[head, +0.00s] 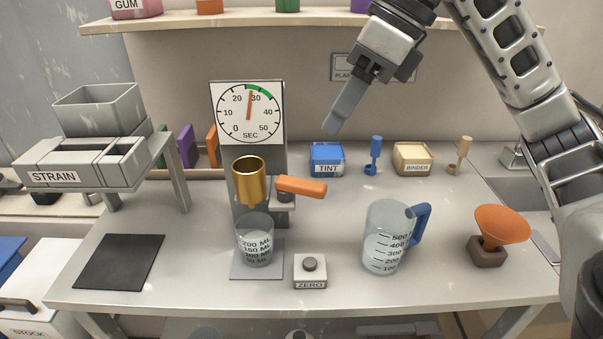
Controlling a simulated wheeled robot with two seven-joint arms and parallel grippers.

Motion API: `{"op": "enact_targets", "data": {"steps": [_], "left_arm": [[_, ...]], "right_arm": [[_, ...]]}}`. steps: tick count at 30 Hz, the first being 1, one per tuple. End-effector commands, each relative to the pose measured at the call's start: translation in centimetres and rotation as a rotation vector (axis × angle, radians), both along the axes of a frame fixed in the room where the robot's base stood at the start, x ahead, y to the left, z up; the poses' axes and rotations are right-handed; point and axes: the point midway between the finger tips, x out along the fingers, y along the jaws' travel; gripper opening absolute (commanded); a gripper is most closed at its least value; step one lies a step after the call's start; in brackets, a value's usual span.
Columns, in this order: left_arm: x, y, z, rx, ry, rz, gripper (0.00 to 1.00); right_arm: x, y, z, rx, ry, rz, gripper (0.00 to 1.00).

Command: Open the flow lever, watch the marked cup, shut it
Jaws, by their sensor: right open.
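The flow lever (302,187) has an orange handle pointing right from the stand, beside a gold cup (248,183). The marked cup (255,243) is clear, with ML lines, and stands upright on the plate below the gold cup. No stream is visible between them; I cannot tell whether the marked cup holds liquid. Above, a SEC dial (249,113) has its orange needle pointing almost straight up, between 20 and 30, near the start of a green band. My right gripper (350,98) is open, above and right of the lever and apart from it. My left gripper is not in view.
A ZERO button box (310,272) stands front of the lever. A measuring jug (388,240) and orange funnel (502,226) stand right. TINT (327,160) and BINDER (413,158) boxes are behind. A STRAIN unit (85,165) and black mat (118,262) are left.

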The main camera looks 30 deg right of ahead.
Motion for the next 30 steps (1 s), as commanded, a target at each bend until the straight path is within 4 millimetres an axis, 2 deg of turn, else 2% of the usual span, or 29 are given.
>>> {"op": "enact_targets", "data": {"steps": [1,3,8,21,30], "left_arm": [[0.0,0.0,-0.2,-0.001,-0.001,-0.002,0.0],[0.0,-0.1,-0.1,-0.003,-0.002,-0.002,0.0],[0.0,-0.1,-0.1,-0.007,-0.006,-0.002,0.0],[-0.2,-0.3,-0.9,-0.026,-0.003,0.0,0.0],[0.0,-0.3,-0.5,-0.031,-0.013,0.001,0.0]], "right_arm": [[-0.2,-1.4,0.6,-0.055,-0.022,-0.037,0.45],[-0.4,-2.6,0.9,-0.1,-0.032,-0.07,0.45],[-0.2,-2.8,-0.2,-0.122,-0.032,-0.085,0.45],[2.5,-0.5,-8.8,-0.119,-0.028,-0.079,0.45],[3.9,0.6,-12.7,-0.118,-0.032,-0.081,0.45]]}}
